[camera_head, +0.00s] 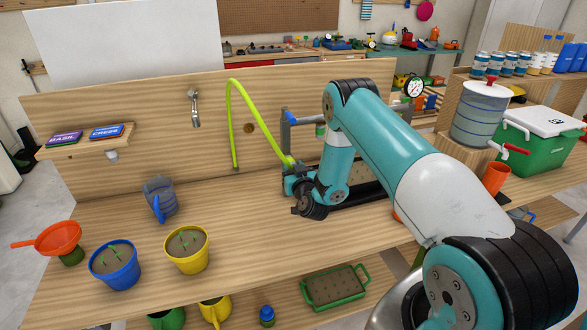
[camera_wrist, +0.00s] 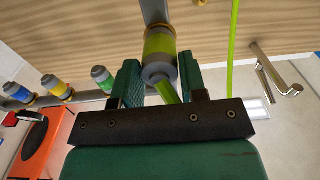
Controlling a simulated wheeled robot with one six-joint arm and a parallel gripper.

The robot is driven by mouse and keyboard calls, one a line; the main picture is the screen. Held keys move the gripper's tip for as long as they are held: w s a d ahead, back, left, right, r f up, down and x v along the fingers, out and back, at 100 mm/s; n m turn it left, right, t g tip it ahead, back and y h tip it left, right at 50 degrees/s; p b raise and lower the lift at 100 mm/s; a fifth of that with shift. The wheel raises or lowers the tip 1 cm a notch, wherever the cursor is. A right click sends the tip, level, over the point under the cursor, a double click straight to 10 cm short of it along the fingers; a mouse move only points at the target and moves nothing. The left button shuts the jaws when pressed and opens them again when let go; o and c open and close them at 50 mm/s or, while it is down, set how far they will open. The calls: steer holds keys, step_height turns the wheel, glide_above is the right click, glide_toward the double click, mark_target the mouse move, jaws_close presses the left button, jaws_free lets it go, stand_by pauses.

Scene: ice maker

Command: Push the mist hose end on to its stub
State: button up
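In the wrist view, my gripper (camera_wrist: 161,84) has its two green fingers on either side of the grey collar of the mist hose end (camera_wrist: 159,71), close against it. The hose end has a lime-yellow band, and the lime hose runs back from it between the fingers. Beyond the band is a grey pipe (camera_wrist: 154,10); the stub itself is hidden, so I cannot tell whether hose end and stub are joined. In the head view, my gripper (camera_head: 296,180) is low by the back board, and the lime hose (camera_head: 234,115) arches from the board down to it.
Several fittings with coloured bands (camera_wrist: 102,77) sit along the pipe left of my gripper in the wrist view. A tap (camera_head: 195,108) is on the back board. A blue jug (camera_head: 160,198) and potted plants (camera_head: 188,250) stand left; the bench's front middle is clear.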

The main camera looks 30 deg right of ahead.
steer(key=o, duration=0.4)
steer(key=shift+f, duration=0.1)
steer(key=b+v, duration=0.8)
steer(key=v, duration=0.9)
steer(key=shift+s, duration=0.25)
steer(key=shift+a, duration=0.1)
